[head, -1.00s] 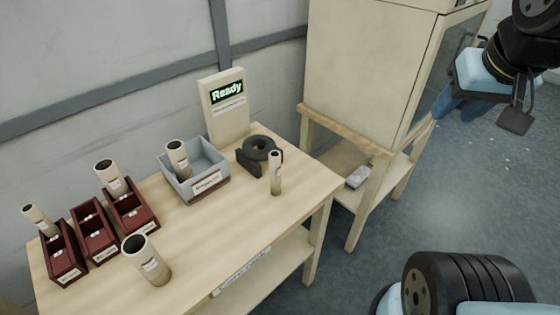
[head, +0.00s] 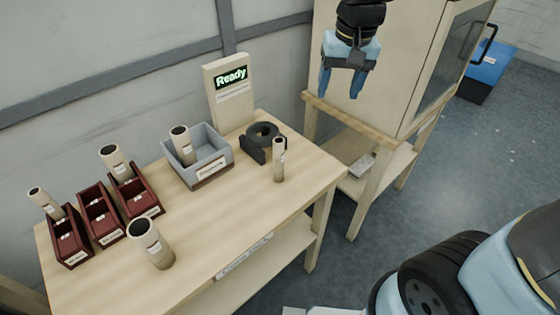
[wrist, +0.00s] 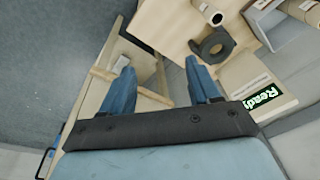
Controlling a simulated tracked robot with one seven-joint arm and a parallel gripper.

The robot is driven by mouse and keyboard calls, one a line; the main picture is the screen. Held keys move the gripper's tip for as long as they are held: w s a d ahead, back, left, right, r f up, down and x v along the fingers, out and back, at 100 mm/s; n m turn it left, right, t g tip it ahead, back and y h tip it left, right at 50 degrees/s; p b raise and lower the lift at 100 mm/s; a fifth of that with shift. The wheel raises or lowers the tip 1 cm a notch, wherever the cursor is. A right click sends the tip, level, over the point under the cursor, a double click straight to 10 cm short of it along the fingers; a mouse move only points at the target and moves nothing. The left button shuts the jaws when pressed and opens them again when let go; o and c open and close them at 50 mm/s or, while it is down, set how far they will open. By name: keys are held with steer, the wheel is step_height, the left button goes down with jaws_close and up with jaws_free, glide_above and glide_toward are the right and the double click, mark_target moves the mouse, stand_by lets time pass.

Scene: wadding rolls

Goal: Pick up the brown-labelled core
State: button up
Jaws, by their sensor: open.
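Several pale cardboard cores stand on or around the workbench in the head view. A short wide core (head: 150,245) is upright at the front. A thin core (head: 279,160) is upright near the right end. One core (head: 182,146) stands in the grey bin, and two more, one core (head: 115,160) and another core (head: 45,203), lean in red bins. The labels are too small for me to tell which is brown. My gripper (head: 340,92) is open and empty, pointing down in front of the cabinet, right of the bench. Its fingers also show in the wrist view (wrist: 160,66).
The grey bin (head: 227,160) and red bins (head: 72,250) stand on the bench (head: 235,222). A black ring-shaped holder (head: 254,153) sits behind the thin core, near the "Ready" sign (head: 228,95). The cabinet (head: 395,65) stands right of the bench; a blue box (head: 483,75) is beyond it.

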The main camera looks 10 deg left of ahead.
steer(key=g, duration=0.2)
glide_above(281, 141)
steer(key=shift+n+h, duration=0.4)
step_height(281, 141, down, 7)
steer(key=shift+f, duration=0.3)
step_height(281, 141, down, 8)
steer(key=shift+f, duration=0.1)
steer(key=shift+w+a+f, duration=0.1)
steer(key=shift+a+f, duration=0.05)
steer(key=shift+f, duration=1.15)
steer(key=shift+a+f, duration=0.15)
steer(key=shift+f, duration=1.1)
steer(key=c, duration=1.1)
steer(key=shift+r, duration=0.1)
